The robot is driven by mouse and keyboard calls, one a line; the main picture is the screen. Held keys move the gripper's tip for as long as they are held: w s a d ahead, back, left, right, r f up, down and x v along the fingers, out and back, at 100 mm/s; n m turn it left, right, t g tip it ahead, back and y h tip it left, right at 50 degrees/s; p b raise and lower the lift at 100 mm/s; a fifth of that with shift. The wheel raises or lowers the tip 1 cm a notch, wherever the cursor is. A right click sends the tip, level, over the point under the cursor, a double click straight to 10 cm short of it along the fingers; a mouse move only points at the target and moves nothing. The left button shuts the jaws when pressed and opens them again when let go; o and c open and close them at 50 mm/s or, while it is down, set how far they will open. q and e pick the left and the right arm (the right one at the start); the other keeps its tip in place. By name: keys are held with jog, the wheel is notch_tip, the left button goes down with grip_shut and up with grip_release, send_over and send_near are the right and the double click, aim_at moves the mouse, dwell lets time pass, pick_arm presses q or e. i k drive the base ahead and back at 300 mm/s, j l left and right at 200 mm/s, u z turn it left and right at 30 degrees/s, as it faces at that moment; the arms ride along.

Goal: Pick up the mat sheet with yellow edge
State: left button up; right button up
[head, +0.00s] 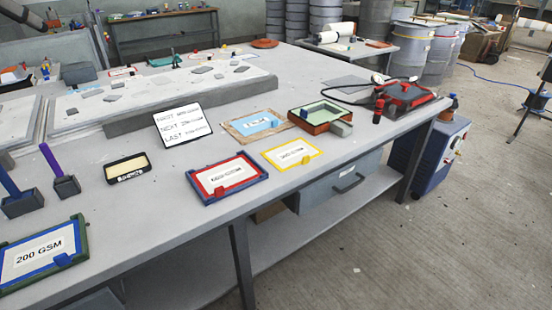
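The mat sheet with yellow edge (292,154) lies flat on the grey table, near its front edge and right of the middle of the head view. It is white with a small printed label too fine to read, and a yellow tab sits on its near edge. Nothing covers it. It lies right of the red-edged sheet, with a narrow gap between them. Neither of my grippers shows in the head view.
A red-edged sheet on a blue one (227,178) and a green-and-blue-edged "200 GSM" sheet (40,256) lie along the front edge. A red-and-black device (406,97) stands right.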

aim_at(285, 157)
jog(key=i+l+u, duration=0.1)
jog(key=l, duration=0.35)
jog(key=i+l+u, duration=0.1)
jog(key=l, duration=0.3)
jog(key=i+l, duration=0.2)
jog(key=l, duration=0.3)
jog(key=i+l+u, duration=0.15)
jog(key=l, duration=0.25)
jog(key=l+u, duration=0.1)
jog(key=l, duration=0.4)
